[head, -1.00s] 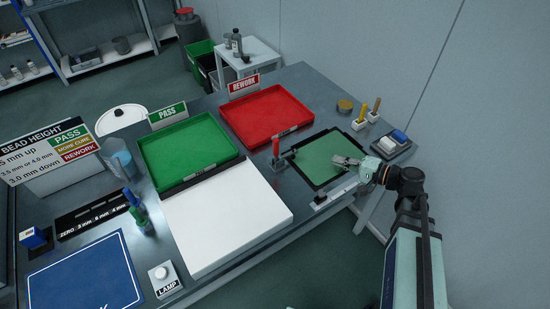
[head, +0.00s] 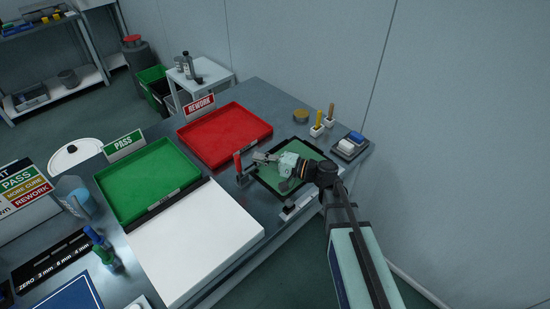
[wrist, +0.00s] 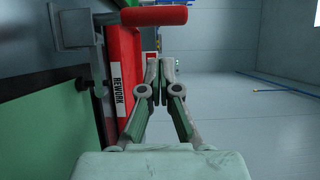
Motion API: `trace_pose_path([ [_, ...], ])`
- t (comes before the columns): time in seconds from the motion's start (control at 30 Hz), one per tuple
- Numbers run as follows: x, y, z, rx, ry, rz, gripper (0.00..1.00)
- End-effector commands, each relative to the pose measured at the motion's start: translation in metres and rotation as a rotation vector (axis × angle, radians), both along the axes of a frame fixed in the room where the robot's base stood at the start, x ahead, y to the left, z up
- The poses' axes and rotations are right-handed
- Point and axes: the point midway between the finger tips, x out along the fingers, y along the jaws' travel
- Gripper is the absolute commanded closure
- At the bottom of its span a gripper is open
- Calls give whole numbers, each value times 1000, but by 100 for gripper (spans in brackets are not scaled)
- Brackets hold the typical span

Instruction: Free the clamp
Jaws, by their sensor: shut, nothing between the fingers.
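The clamp is a dark grey piece with an upright red handle (head: 238,163), at the left edge of the fixture holding a green panel (head: 269,181). In the wrist view its red handle (wrist: 153,16) lies across the top, with a grey clamp part (wrist: 76,26) at the upper left. My gripper (head: 257,157) is over the panel, just right of the handle, and points toward it. In the wrist view the fingertips (wrist: 160,64) are together and empty, below the handle with a visible gap. My gripper and arm hide part of the panel.
A red REWORK tray (head: 224,134) lies behind the clamp, with a green PASS tray (head: 148,182) left of it. A white board (head: 195,240) lies in front. Yellow- and brown-handled tools (head: 318,120) stand behind the fixture. Open floor lies at the front right.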

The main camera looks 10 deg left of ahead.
Motion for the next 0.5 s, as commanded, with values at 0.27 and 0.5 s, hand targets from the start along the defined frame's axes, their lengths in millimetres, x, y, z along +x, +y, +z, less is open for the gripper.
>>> trace_pose_path([
  [0.27, -20, 25, 1, -1, 1, 1, 100],
  [0.5, -22, 28, 0, 0, 1, 0, 100],
])
